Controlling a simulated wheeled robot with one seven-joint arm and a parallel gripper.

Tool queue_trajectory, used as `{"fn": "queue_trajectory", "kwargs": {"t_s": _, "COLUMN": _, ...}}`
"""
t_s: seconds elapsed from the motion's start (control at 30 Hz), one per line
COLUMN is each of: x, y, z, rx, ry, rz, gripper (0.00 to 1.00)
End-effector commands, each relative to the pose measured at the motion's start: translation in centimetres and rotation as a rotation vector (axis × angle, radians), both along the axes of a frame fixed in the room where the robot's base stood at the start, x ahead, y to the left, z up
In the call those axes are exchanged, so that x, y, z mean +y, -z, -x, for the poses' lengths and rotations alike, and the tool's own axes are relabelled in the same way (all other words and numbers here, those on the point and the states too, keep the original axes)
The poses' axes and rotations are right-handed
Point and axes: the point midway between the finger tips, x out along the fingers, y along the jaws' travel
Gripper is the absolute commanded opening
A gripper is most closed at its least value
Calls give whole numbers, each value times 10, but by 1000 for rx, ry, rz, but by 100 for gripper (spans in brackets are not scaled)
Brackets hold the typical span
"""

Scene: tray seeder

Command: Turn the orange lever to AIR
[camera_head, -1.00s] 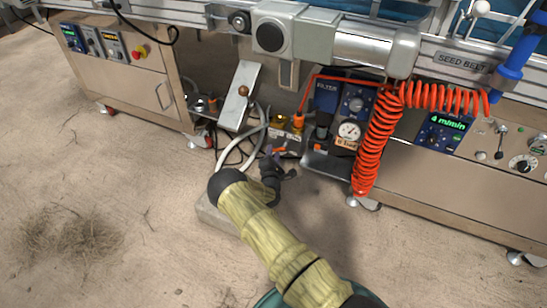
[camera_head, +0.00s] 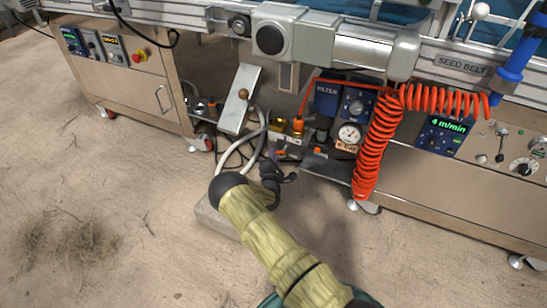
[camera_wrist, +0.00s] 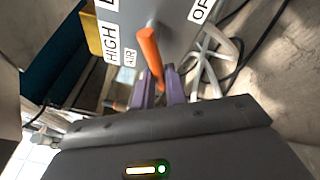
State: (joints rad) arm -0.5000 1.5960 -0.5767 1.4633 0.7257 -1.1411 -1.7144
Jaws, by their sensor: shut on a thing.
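The orange lever (camera_wrist: 150,52) sticks out from a grey valve face (camera_wrist: 180,22) in the wrist view. Its free end points down toward my gripper (camera_wrist: 160,86), whose purple fingers are shut on it. The AIR label (camera_wrist: 130,57) is close on the left of the lever; the OFF label (camera_wrist: 201,10) is farther off at the upper right, and HIGH (camera_wrist: 108,42) is at the left. In the head view my gripper (camera_head: 277,168) is low in front of the machine, and only a small bit of orange shows by its tip.
A red coiled hose (camera_head: 376,150) hangs right of my gripper, beside a pressure gauge (camera_head: 349,134).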

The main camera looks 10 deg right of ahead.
Motion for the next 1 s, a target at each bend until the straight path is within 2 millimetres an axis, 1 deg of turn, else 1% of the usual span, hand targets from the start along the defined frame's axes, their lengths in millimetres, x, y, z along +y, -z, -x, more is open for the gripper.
{"fn": "queue_trajectory", "kwargs": {"t_s": 0.23, "x": 3, "y": -3, "z": -1, "rx": -83, "ry": 1, "rz": -118, "gripper": 0}}
{"fn": "queue_trajectory", "kwargs": {"t_s": 0.6, "x": 5, "y": -13, "z": -3, "rx": -233, "ry": 1, "rz": -324, "gripper": 0}}
{"fn": "queue_trajectory", "kwargs": {"t_s": 0.8, "x": 5, "y": -16, "z": -3, "rx": -277, "ry": 0, "rz": -385, "gripper": 0}}
{"fn": "queue_trajectory", "kwargs": {"t_s": 1.0, "x": 5, "y": -17, "z": -3, "rx": -291, "ry": 1, "rz": -405, "gripper": 0}}
